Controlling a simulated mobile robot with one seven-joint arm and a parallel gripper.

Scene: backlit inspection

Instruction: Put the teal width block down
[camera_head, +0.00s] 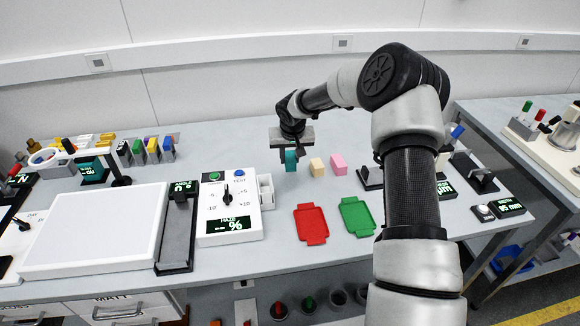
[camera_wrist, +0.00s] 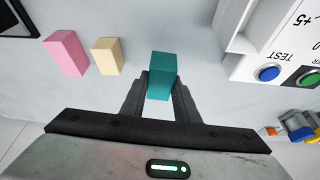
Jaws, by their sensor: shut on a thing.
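The teal width block (camera_wrist: 161,76) is between the two fingers of my gripper (camera_wrist: 160,95) in the wrist view. My gripper is shut on it. In the head view, the teal block (camera_head: 291,160) hangs below my gripper (camera_head: 291,150) over the back part of the table (camera_head: 240,160), left of two other blocks. It is upright. I cannot tell whether its bottom touches the table.
A beige block (camera_head: 317,167) and a pink block (camera_head: 338,164) stand in a row to the right. A red tray (camera_head: 311,224) and a green tray (camera_head: 356,216) lie in front. A white control box (camera_head: 229,209) stands to the left. Bare table lies between them.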

